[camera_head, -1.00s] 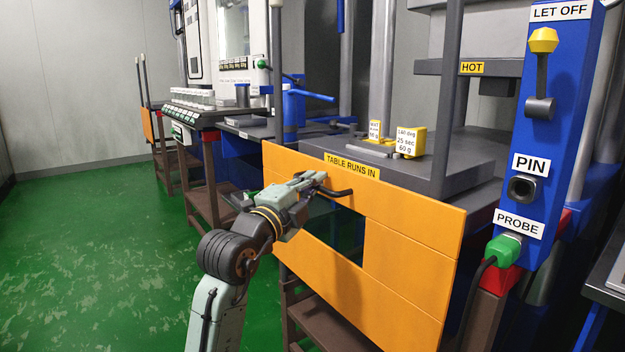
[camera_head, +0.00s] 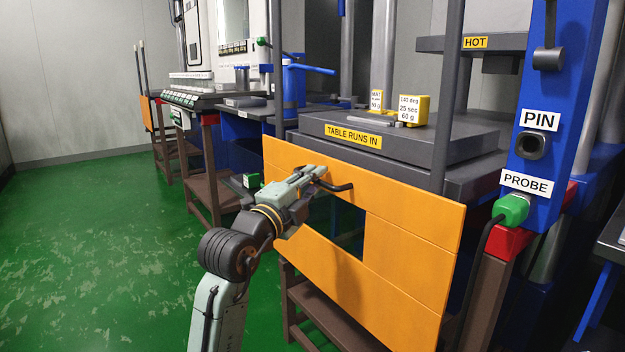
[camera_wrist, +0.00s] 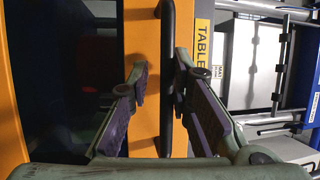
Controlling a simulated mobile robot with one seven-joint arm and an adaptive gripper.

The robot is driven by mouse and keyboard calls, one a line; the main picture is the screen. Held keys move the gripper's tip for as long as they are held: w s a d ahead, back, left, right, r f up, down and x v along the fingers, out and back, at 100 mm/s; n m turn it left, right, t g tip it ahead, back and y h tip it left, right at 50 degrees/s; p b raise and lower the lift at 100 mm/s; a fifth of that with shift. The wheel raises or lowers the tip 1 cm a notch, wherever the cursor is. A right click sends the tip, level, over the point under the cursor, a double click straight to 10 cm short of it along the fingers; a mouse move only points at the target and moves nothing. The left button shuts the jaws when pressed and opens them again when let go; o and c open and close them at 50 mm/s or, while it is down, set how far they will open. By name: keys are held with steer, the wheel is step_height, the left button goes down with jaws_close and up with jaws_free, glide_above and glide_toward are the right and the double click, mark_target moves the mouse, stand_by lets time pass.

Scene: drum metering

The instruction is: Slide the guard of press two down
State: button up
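The guard of press two (camera_head: 410,262) is an orange panel with a dark window, in front of the press. Its black bar handle (camera_head: 340,187) also shows upright in the wrist view (camera_wrist: 167,130). My gripper (camera_head: 318,172) is at the handle, with one finger on each side of it in the wrist view (camera_wrist: 162,82). The right finger is at or very near the bar. A narrow strip of orange shows between the left finger and the bar, so the fingers do not look closed on it.
The "TABLE RUNS IN" label (camera_head: 353,137) is on the grey press table behind the guard. A blue post (camera_head: 555,130) with a green probe plug (camera_head: 511,209) and cable stands at the right. Green floor (camera_head: 100,250) is clear at the left.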

steer(key=shift+a, duration=0.1)
steer(key=v, duration=1.2)
steer(key=shift+r, duration=0.1)
